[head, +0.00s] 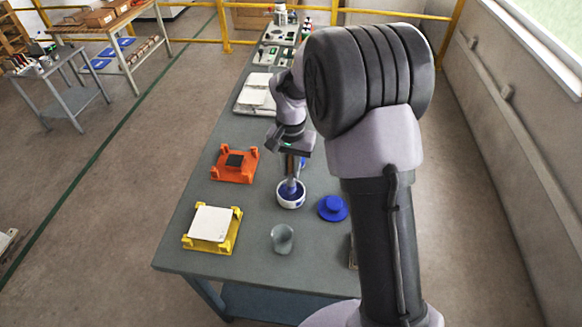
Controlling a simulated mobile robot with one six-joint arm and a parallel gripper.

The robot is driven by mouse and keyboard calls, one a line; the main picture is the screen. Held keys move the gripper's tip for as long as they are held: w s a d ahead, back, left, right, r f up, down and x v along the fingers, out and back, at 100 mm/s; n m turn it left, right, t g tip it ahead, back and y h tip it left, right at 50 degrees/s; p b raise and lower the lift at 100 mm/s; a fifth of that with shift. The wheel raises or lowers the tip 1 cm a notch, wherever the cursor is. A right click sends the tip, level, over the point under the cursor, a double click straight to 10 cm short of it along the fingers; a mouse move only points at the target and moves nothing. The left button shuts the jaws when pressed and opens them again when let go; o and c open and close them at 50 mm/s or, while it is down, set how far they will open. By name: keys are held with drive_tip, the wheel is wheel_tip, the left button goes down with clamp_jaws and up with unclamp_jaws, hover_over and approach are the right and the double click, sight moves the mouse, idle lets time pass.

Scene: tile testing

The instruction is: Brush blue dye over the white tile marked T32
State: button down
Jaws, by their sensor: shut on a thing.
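A white tile (210,224) lies flat on a yellow holder (188,243) near the table's front left corner; no marking on it can be read at this size. A small white pot (291,204) with blue dye inside stands to its right, near the middle of the table. My gripper (296,157) is above the pot, pointing down, shut on a brush (290,184). The brush is roughly upright, with its lower end at or inside the pot's mouth. Its tip is hidden, so I cannot tell whether it touches the dye. My gripper's fingers are partly hidden.
A blue lid (333,208) lies right of the pot, and a clear cup (282,238) stands in front of it. White sheets or tiles (257,92) lie farther back. My arm hides the table's right side.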

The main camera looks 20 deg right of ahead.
wheel_tip(320, 180, up, 7)
drive_tip(key=p, duration=0.4)
drive_tip(key=shift+f+p, duration=0.2)
drive_tip(key=shift+p, duration=0.1)
drive_tip(key=shift+f, duration=0.1)
drive_tip(key=shift+f, duration=0.1)
